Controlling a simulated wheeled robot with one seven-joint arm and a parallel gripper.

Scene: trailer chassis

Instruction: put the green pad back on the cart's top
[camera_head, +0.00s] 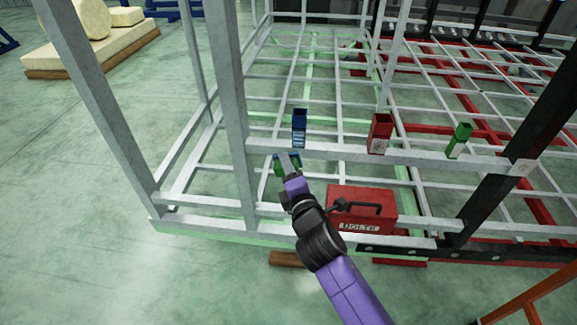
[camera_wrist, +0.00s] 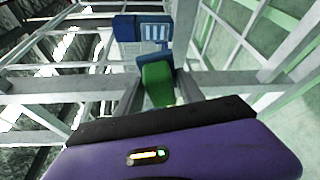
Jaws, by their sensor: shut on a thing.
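A small green pad (camera_wrist: 158,82) shows between the two fingers of my gripper (camera_wrist: 158,95) in the wrist view. A blue piece lies right against its far end; I cannot tell whether they are joined. In the head view my gripper (camera_head: 287,165) is shut on the green pad (camera_head: 279,167), just below the pale cross rail and left of a red toolbox. The fingers hide part of the pad. I cannot make out a cart or its top in either view.
A blue holder (camera_head: 299,127), a red holder (camera_head: 380,133) and a green holder (camera_head: 460,139) stand along the pale cross rail (camera_head: 340,153). The red toolbox (camera_head: 347,208) is close right of my gripper. An upright post (camera_head: 231,100) stands to the left. Open floor lies farther left.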

